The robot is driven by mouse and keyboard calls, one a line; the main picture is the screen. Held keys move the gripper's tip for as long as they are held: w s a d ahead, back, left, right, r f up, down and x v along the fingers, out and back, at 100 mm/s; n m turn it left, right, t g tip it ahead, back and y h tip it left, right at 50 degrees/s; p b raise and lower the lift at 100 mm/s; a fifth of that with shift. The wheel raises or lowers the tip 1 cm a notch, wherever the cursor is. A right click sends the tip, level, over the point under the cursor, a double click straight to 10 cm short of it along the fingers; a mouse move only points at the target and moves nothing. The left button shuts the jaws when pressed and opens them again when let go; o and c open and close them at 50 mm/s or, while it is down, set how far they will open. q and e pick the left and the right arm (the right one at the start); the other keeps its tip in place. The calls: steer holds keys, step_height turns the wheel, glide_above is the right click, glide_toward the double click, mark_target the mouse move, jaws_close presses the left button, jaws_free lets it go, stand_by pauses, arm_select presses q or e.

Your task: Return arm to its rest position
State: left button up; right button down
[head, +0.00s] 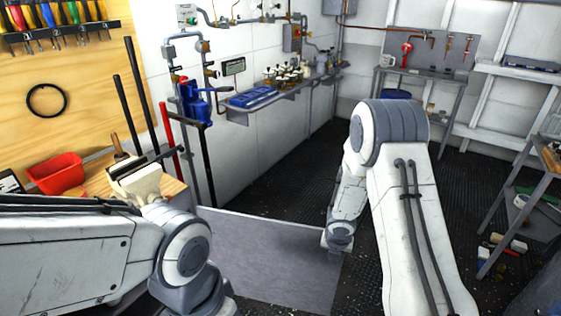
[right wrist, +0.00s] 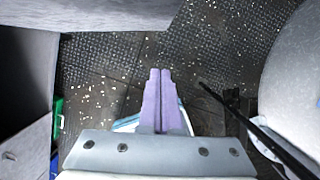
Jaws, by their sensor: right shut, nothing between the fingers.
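My right arm (head: 395,205) comes up from the bottom right in the head view, bends at a high joint and reaches down to its wrist (head: 340,232) beside a grey flat panel. In the right wrist view my right gripper (right wrist: 160,72) has its two purple fingers together, with nothing between them. They point over the dark textured floor. My left arm (head: 75,255) enters from the left in the head view and bends at a joint near the bottom. My left gripper is not visible.
A red bin (head: 57,174) and a wooden tool board (head: 85,75) are at the left. A wall shelf (head: 290,93) holds a blue tray. A metal rack (head: 513,185) stands at the right. Dark floor (head: 295,180) lies open in the middle.

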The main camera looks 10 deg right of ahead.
steer(key=s+a+r+m+h, duration=0.1)
steer(key=s+a+r+m, duration=0.2)
steer(key=a+r+m, duration=0.3)
steer(key=s+a+r+m, duration=0.25)
steer(key=r+m, duration=0.25)
steer(key=r, duration=0.4)
steer(key=s+a+r+m+y, duration=0.1)
steer(key=s+a+r+m, duration=0.1)
steer(key=s, duration=0.5)
steer(key=s+a+r+m+g+y, duration=0.1)
steer(key=s+a+r+m, duration=0.2)
steer(key=s+a+m, duration=0.2)
steer(key=s+a+r+m+g+y, duration=0.1)
steer(key=s+a+r+m, duration=0.2)
steer(key=s, duration=0.7)
steer(key=shift+a+m, duration=0.65)
steer(key=shift+m, duration=0.45)
